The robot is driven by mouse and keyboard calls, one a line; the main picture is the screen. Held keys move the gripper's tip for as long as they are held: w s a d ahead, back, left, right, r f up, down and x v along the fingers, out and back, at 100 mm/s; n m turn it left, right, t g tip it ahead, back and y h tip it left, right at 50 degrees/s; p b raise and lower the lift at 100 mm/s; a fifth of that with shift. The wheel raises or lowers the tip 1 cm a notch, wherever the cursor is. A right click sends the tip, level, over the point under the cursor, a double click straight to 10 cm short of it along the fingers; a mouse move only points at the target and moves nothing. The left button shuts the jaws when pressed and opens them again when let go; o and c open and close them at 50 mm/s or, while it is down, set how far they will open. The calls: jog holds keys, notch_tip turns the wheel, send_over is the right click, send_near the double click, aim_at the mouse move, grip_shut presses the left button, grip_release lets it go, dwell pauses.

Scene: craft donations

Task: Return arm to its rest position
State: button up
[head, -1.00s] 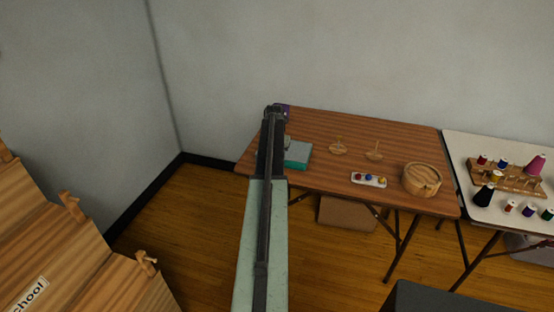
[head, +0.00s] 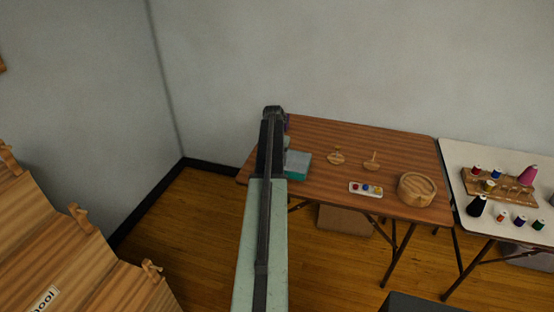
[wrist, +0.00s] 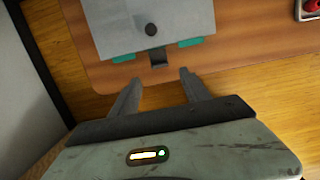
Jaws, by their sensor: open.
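My arm reaches forward in the head view, its far end at the left part of the brown wooden table (head: 330,135). The fingers are hidden there behind the arm. In the wrist view my gripper (wrist: 158,88) has its two fingers apart with nothing between them. Just beyond the fingertips is a teal box with a grey top (wrist: 180,15), with a dark knob and a dark tab at its near edge. The teal box (head: 299,166) also shows right beside my arm in the head view.
Two small wooden stands, a white tray (head: 356,193) with coloured balls and a round wooden box (head: 417,190) stand on the table. A white table (head: 480,217) with thread spools is at right. A wooden hook rack (head: 80,270) stands at lower left.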

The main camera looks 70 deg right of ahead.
jog(key=shift+r, duration=0.45)
